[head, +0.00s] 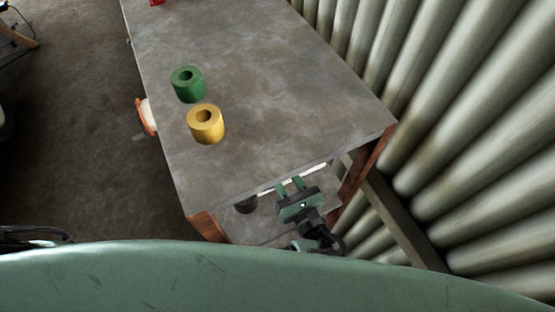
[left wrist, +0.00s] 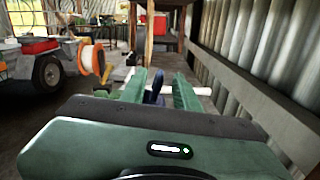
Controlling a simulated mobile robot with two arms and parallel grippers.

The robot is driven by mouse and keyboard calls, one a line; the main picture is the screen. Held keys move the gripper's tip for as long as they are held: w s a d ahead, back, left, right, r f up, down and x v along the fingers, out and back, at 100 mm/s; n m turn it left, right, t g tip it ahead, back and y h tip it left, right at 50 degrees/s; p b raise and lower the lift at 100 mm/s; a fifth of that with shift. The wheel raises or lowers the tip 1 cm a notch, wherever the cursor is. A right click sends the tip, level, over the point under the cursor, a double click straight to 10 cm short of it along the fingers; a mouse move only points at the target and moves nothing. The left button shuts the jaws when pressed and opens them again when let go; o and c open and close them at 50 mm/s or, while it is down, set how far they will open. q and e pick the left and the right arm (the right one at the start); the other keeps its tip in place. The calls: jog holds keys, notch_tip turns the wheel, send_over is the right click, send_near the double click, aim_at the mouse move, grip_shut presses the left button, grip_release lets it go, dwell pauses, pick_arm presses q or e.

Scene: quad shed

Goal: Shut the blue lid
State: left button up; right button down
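No blue lid can be made out for certain in either view. My left gripper (head: 290,184) is low at the near end of the grey table, its fingers pointing forward by the table edge. In the left wrist view its two green fingers (left wrist: 158,92) are apart. A dark bluish upright thing (left wrist: 154,86) shows between them, seemingly beyond the fingertips; I cannot tell what it is. A dark rounded thing (head: 246,205) sits under the table edge in the head view, left of the gripper. My right gripper is not in view.
The grey table (head: 270,90) holds a green ring (head: 187,85) and a yellow ring (head: 206,125). A white bar (head: 310,170) runs along its near edge. A corrugated wall (head: 440,130) closes off the right. An orange reel (left wrist: 91,58) is at left. Floor left of the table is mostly clear.

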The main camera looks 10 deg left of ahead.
pick_arm(q)
jog(key=shift+x, duration=1.15)
jog(key=shift+s, duration=0.1)
grip_shut()
dwell(0.5)
